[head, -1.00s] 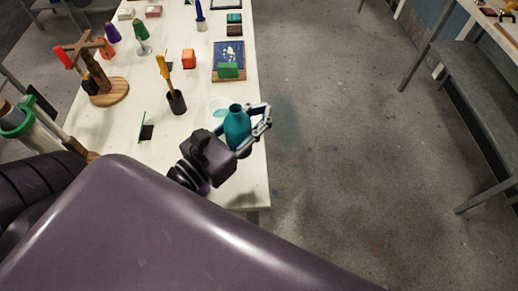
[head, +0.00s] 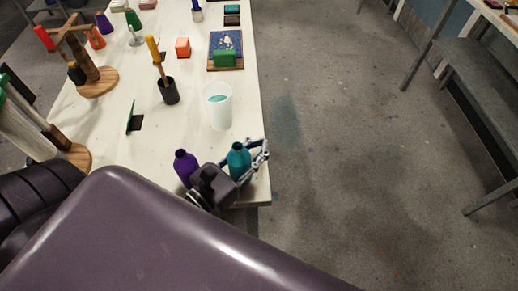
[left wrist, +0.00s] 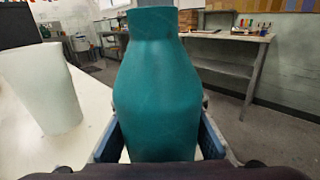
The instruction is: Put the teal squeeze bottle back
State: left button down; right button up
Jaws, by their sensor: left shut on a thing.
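The teal squeeze bottle (head: 238,161) is upright near the table's right edge in the head view. My left gripper (head: 252,163) is shut on it, with its fingers around the bottle's sides. In the left wrist view the teal bottle (left wrist: 157,95) fills the middle, between the two fingers (left wrist: 160,140). Whether its base touches the table is hidden. A purple bottle (head: 185,167) stands just left of the gripper, partly hidden by it. My right gripper is not in view.
A white cup (head: 217,112) with teal contents stands just beyond the gripper; it also shows in the left wrist view (left wrist: 42,90). A black holder (head: 168,92) with a yellow-handled tool and a wooden stand (head: 98,83) are farther left. The white table (head: 120,150) ends at right.

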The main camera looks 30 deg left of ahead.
pick_arm(q)
jog(key=shift+f, duration=0.45)
jog(key=shift+f, duration=0.1)
jog(key=c, duration=1.6)
grip_release()
